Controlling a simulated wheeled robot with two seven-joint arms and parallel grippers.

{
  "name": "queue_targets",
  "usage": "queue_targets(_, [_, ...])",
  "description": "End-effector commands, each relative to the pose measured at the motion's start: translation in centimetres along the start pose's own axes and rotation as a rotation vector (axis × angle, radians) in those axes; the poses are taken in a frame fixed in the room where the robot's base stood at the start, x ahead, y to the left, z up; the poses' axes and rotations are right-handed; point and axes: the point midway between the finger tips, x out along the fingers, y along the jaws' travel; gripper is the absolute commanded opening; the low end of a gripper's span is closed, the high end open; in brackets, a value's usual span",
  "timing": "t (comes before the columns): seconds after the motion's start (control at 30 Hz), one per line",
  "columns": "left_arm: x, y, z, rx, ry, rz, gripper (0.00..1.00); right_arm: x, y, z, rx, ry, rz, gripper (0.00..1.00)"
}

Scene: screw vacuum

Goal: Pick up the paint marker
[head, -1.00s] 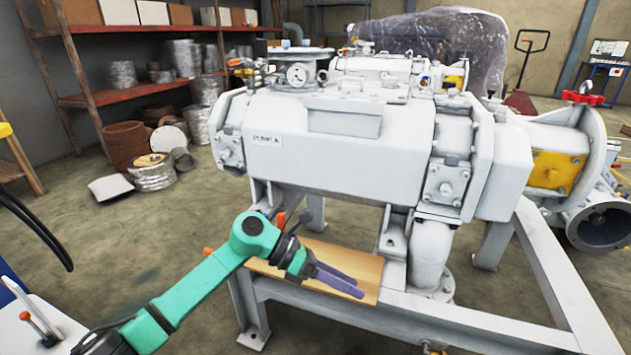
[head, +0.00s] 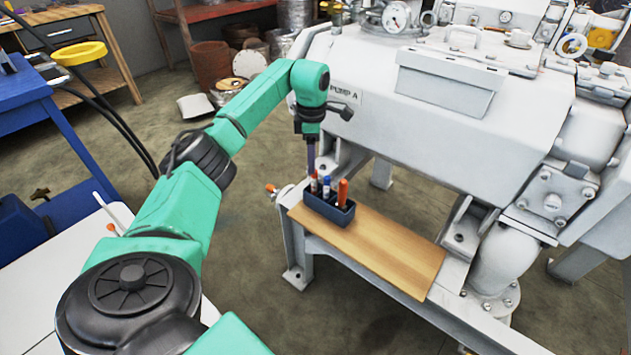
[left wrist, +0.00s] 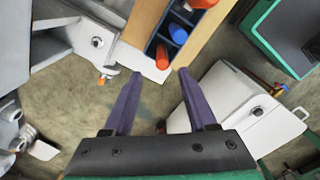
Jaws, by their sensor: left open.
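A dark blue divided holder (head: 318,208) stands on the far left end of a wooden board. My left gripper (head: 311,168) points down just above and behind the holder's left end. In the left wrist view, my open fingers (left wrist: 160,72) are apart and empty. The holder (left wrist: 149,46) lies ahead of them, with the blue top (left wrist: 178,33) and an orange-red end (left wrist: 162,57) showing. My right gripper is not in view.
The wooden board (head: 380,250) rests on the metal frame of the large white pump (head: 450,120), which rises close behind it. The board's middle and right are clear. A blue table (head: 25,100) and a white surface (head: 80,250) are at the left.

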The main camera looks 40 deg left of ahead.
Motion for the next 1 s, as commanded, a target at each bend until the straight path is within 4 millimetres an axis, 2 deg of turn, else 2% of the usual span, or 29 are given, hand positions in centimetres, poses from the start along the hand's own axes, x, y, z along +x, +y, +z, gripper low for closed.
queue_targets(0.03, [1.0, 0.0, 0.0, 0.000, -0.001, 0.000, 0.57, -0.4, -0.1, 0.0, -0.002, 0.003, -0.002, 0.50])
queue_targets(0.2, [3.2, -0.2, 0.3, 0.001, -0.001, 0.000, 0.57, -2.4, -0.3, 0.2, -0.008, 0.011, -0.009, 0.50])
queue_targets(0.3, [5.2, -0.4, 0.6, 0.000, -0.002, -0.002, 0.57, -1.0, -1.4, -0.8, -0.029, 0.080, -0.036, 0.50])
queue_targets(0.4, [6.4, -0.4, 0.6, 0.000, -0.003, 0.000, 0.57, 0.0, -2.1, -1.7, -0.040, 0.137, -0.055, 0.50])
queue_targets(0.63, [6.5, -0.4, 0.6, 0.000, -0.003, 0.001, 0.57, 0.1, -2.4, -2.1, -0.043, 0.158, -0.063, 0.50])
queue_targets(0.67, [6.5, -0.4, 0.6, 0.000, -0.003, 0.001, 0.54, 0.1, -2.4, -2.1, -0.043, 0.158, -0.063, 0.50])
queue_targets(0.8, [6.5, -0.4, 0.5, 0.000, -0.003, 0.001, 0.00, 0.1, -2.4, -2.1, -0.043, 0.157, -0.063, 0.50])
queue_targets(1.0, [6.5, -0.4, 0.5, 0.000, -0.003, 0.001, 0.00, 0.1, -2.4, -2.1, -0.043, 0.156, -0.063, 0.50])
